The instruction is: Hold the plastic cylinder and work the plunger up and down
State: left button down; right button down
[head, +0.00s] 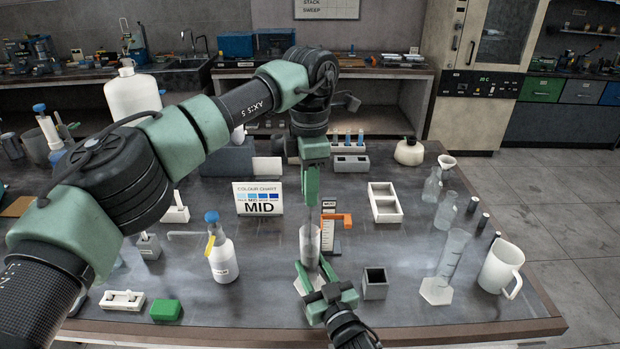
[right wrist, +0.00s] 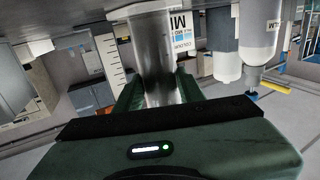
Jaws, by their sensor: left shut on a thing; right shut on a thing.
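The clear plastic cylinder (head: 310,246) stands upright on a pale base near the front middle of the bench. My right gripper (head: 317,272) comes from the front edge and is shut around its lower part. In the right wrist view, which is upside down, the cylinder (right wrist: 158,58) runs between my two green fingers. My left gripper (head: 311,198) points straight down above the cylinder, shut on the plunger's top. A short grey part of the plunger (head: 309,216) shows below its fingertips. The plunger's lower end inside the cylinder is hard to make out.
A scale stand with an orange arm (head: 337,219) is close behind the cylinder. A small grey box (head: 375,283) is to its right, a blue-capped bottle (head: 221,248) to its left. The colour chart (head: 258,198) reads MID. A tall measuring cylinder (head: 447,262) and white jug (head: 501,267) stand further right.

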aim_at(310, 215)
pick_arm(q)
jog(key=shift+f, duration=3.55)
jog(key=c, duration=1.2)
grip_release()
jog(key=shift+c, duration=0.2)
jog(key=shift+r, duration=0.1)
notch_tip(310, 215, up, 12)
